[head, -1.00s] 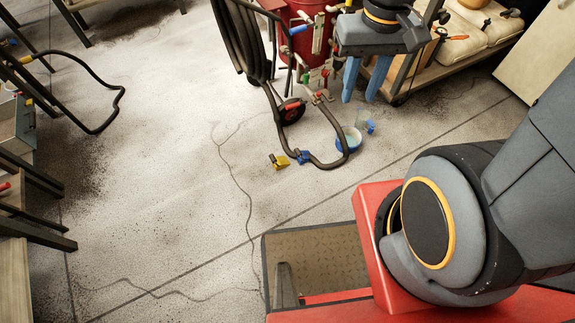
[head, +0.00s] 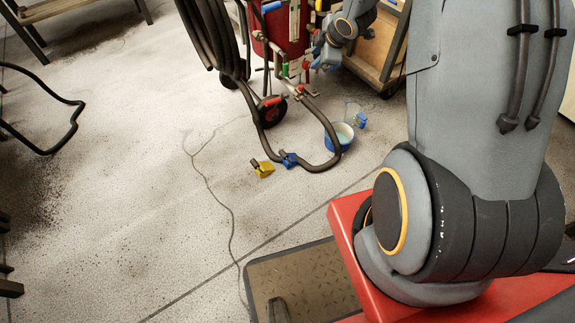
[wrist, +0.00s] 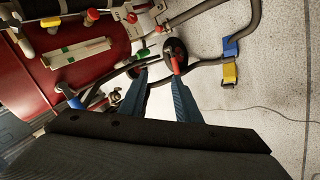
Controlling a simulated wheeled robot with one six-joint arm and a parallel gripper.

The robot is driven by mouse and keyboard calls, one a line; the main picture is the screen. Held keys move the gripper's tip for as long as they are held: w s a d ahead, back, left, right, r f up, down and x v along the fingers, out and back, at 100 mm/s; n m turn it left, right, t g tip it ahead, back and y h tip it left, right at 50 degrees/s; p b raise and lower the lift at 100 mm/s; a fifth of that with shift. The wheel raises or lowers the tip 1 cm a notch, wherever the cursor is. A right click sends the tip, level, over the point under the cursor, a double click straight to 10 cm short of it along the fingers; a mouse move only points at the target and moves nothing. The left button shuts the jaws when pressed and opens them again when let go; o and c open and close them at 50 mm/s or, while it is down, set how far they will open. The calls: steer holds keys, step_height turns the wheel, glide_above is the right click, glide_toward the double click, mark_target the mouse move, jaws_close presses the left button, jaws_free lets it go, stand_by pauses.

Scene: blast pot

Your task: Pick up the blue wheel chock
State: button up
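The blue wheel chock (head: 289,160) sits on the floor in front of the red blast pot, against the dark hose and right of a yellow chock (head: 264,168). In the wrist view the blue chock (wrist: 231,46) lies at the upper right, touching or close to the hose, with the yellow chock (wrist: 229,73) just below it. My gripper (wrist: 158,78) is open and empty, its two blue fingers apart. In the head view my gripper (head: 319,62) is small, in front of the pot's fittings, above and beyond the chock and apart from it.
The red blast pot (head: 279,30) with valves, wheels and thick dark hoses (head: 332,150) stands close to my gripper. A blue bucket (head: 343,138) is right of the chock. A wooden cart (head: 375,55) stands behind.

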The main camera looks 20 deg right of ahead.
steer(key=w+f+n+t+y+b, duration=0.1)
steer(key=w+f+n+y+b, duration=0.35)
steer(key=f, duration=1.05)
steer(key=n+g+y+b, duration=0.3)
steer(key=n+y+b, duration=0.9)
steer(key=b, duration=0.8)
glide_toward(284, 156)
steer(key=w+a+n+h, duration=0.2)
steer(key=a, duration=0.1)
steer(key=shift+b+x, duration=1.4)
steer(key=shift+x, duration=1.9)
steer(key=shift+s, duration=0.1)
jaws_close()
